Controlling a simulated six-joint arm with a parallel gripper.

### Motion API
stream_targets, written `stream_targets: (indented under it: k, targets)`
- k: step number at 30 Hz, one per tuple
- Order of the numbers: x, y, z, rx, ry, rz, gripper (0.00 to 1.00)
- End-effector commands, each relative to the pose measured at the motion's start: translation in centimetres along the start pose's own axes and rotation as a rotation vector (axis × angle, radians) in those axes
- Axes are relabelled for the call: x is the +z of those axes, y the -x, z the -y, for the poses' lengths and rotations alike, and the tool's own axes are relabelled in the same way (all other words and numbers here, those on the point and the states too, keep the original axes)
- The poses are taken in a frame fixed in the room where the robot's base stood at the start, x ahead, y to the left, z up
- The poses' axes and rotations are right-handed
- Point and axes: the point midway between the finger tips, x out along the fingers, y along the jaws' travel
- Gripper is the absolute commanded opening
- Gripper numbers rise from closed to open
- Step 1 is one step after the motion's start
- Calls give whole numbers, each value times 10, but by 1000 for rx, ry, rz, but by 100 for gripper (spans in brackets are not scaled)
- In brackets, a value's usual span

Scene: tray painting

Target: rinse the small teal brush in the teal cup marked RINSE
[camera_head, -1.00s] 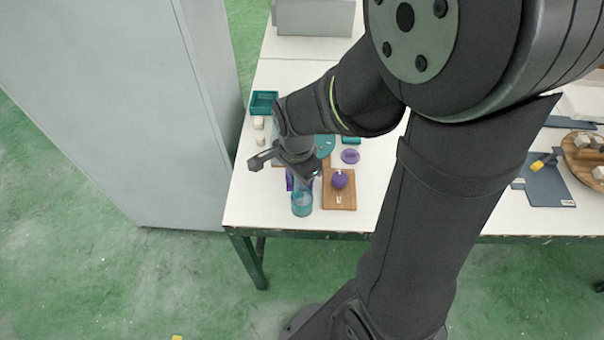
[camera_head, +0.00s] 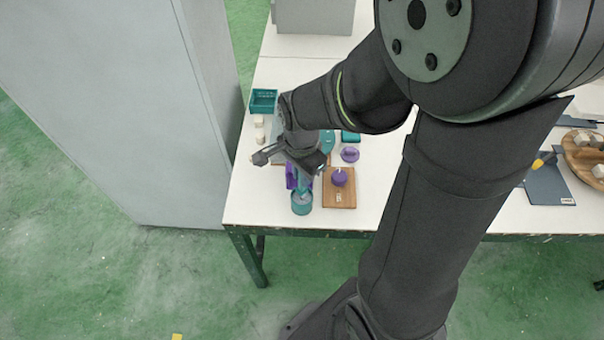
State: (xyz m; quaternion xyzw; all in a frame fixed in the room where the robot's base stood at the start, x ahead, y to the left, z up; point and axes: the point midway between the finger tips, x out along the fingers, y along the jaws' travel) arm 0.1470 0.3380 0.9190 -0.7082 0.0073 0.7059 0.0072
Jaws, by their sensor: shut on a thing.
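The teal cup (camera_head: 302,207) stands near the front edge of the table; its marking is too small to read. My gripper (camera_head: 301,172) is just above and behind the cup, shut on the small teal brush (camera_head: 303,184). The brush points down to the cup's mouth, and its lower end appears to be inside the cup. I cannot tell how deep it sits or whether it touches the wall. My gripper hides the brush's upper part.
A purple cup (camera_head: 291,177) stands just behind the teal cup, partly hidden. A wooden board (camera_head: 347,200) with a round purple thing (camera_head: 339,178) lies to the right. A teal tray (camera_head: 263,102) and pale blocks (camera_head: 259,121) are farther back. A tall grey cabinet (camera_head: 150,110) borders the table's left side.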

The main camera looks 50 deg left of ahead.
Motion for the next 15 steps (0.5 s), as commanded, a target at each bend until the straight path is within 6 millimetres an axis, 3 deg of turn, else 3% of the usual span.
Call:
stream_targets:
  k: [15]
  targets:
    - [0,38,0,-1,0,0,0]
